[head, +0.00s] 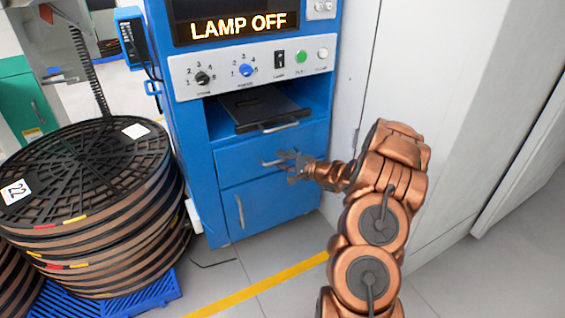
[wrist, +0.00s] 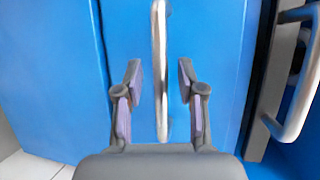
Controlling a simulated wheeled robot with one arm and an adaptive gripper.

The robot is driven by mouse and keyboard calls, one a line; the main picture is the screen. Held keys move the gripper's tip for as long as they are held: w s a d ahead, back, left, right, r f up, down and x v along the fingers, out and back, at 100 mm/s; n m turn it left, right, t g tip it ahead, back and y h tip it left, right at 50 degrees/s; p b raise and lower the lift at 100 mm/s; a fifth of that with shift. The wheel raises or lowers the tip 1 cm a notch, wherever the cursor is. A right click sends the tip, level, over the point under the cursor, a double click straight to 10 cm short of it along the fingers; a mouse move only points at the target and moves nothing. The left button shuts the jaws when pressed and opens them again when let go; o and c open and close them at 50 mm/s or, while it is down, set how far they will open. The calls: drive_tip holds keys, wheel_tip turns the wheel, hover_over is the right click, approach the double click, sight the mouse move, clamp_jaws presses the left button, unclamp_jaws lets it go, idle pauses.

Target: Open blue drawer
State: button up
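The blue drawer (head: 240,158) is a flat panel in the front of the blue cabinet, below a black tray, and looks closed in the head view. Its silver bar handle (head: 268,163) is partly hidden by my gripper (head: 285,160). In the wrist view the drawer face (wrist: 215,45) fills the middle, and the handle (wrist: 160,45) runs upright in the picture. My gripper (wrist: 160,78) is open, with one finger on each side of the handle and a gap on both sides. I cannot tell how deep the handle sits between the fingers.
The black tray (head: 262,106) with its own handle juts from the shelf above; its handle also shows in the wrist view (wrist: 297,115). A blue door (head: 270,205) is below. Stacked reels (head: 85,160) stand left, a pale cabinet (head: 430,70) right. The panel reads LAMP OFF.

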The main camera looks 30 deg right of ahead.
drive_tip(key=shift+w, duration=0.15)
clamp_jaws()
idle(0.7)
